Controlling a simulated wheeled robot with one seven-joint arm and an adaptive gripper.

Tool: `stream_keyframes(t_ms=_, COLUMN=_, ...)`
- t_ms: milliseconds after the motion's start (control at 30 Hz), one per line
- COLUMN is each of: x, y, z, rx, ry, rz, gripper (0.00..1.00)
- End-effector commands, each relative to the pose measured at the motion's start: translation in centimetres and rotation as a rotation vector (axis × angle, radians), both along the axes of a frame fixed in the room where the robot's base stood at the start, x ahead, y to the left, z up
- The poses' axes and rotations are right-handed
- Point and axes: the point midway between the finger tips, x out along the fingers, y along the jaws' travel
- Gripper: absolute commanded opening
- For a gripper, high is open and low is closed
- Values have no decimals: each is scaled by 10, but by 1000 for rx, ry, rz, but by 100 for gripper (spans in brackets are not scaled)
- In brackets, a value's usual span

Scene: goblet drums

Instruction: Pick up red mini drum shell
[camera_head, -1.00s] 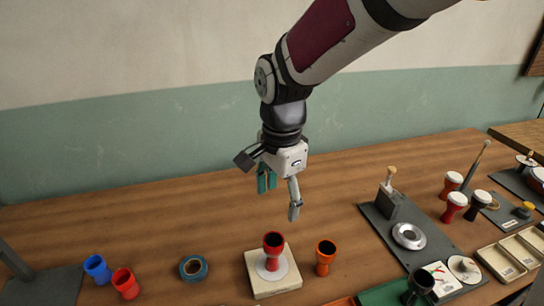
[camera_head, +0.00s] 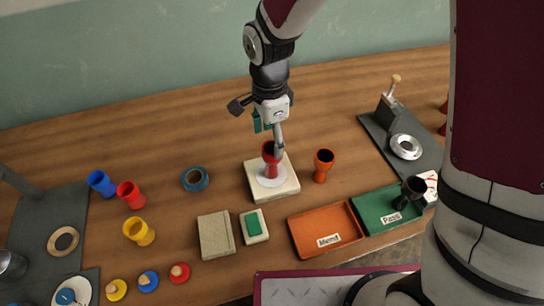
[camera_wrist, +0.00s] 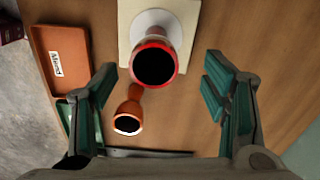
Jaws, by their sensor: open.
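A red drum shell (camera_head: 269,166), goblet shaped, stands upright on a white disc on a cream block (camera_head: 287,187). In the wrist view its red rim and dark open mouth (camera_wrist: 155,65) face me. My gripper (camera_head: 270,138) is just above and around the top of this shell. In the wrist view the teal-padded fingers (camera_wrist: 160,88) are spread wide with nothing between them gripped, and the shell lies ahead of them. One finger partly covers the shell in the head view. A brighter red shell (camera_head: 130,195) lies tilted at the left.
An orange shell (camera_head: 323,166) stands close to the right of the block. An orange tray (camera_head: 328,240) and green tray (camera_head: 375,218) with a black cup lie in front. Blue (camera_head: 101,184) and yellow (camera_head: 139,232) shells are at the left. Behind the block is free table.

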Motion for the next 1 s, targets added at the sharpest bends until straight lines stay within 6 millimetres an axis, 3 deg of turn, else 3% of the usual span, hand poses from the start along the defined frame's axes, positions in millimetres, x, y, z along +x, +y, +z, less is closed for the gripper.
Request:
stream_keyframes(t_ms=300, x=-7, y=-3, z=-42, rx=-2, ry=4, rz=1, gripper=68)
stream_keyframes(t_ms=600, x=-7, y=-3, z=-46, rx=0, ry=1, rz=2, gripper=68)
stream_keyframes(t_ms=833, x=-7, y=-3, z=-46, rx=0, ry=1, rz=1, gripper=18)
stream_keyframes(t_ms=1000, x=-7, y=-3, z=-46, rx=0, ry=1, rz=1, gripper=10)
